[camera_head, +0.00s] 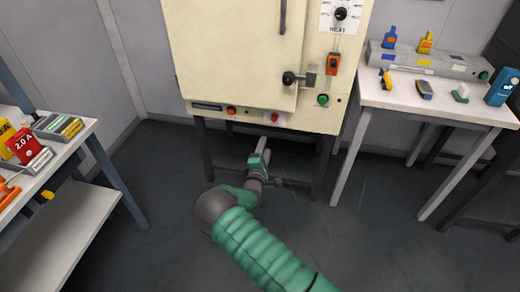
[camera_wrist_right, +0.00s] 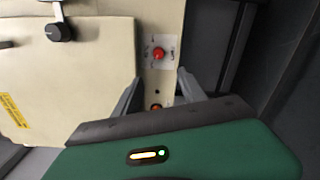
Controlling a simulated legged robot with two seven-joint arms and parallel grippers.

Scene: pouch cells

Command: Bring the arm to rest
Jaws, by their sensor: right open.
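My right arm (camera_head: 262,245), with a green ribbed sleeve, comes in from the bottom of the head view and reaches toward the cream cabinet. My right gripper (camera_head: 264,150) is in front of the cabinet's lower edge, below its red button. In the right wrist view the two fingers of this gripper (camera_wrist_right: 161,88) are spread apart with nothing between them. The cabinet's panel with a red button (camera_wrist_right: 158,53) shows beyond them. My left gripper is not in view.
The cream cabinet (camera_head: 235,60) on dark legs has its door shut. A table (camera_head: 440,105) at right holds pouch-like items, tools and a blue device (camera_head: 502,87). A shelf unit (camera_head: 70,215) at left holds a red 2.0 A item (camera_head: 27,146). Floor between is clear.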

